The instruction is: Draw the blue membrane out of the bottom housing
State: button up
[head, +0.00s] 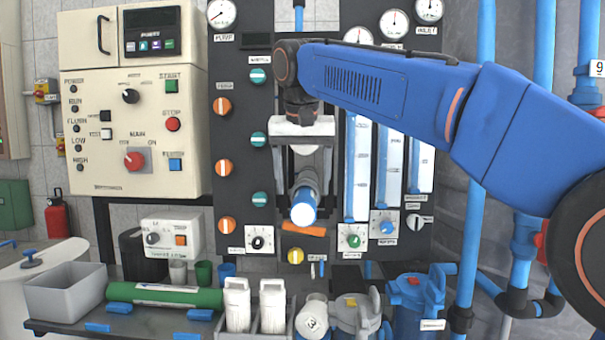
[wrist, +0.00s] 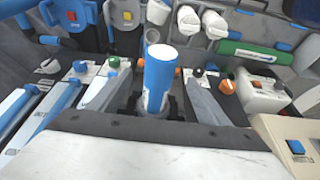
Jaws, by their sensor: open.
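The blue membrane (head: 303,207) points its pale round end toward the head camera, in front of the dark panel. In the wrist view the blue membrane (wrist: 160,72) shows as a blue cylinder with a pale end and a whitish, marked part nearer my wrist. My gripper (head: 304,180) is open, with one grey finger on each side of the membrane. In the wrist view my gripper (wrist: 156,88) shows a gap between each finger and the blue cylinder. The bottom housing cannot be made out clearly; my gripper and the membrane cover the area behind.
Panel knobs and flow tubes (head: 391,170) flank my gripper. An orange bar (head: 303,230) is just below the membrane.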

aim_at(303, 199)
jog(key=shift+x, duration=3.85)
jog(key=shift+c, duration=0.3)
jog(key=c, duration=1.4)
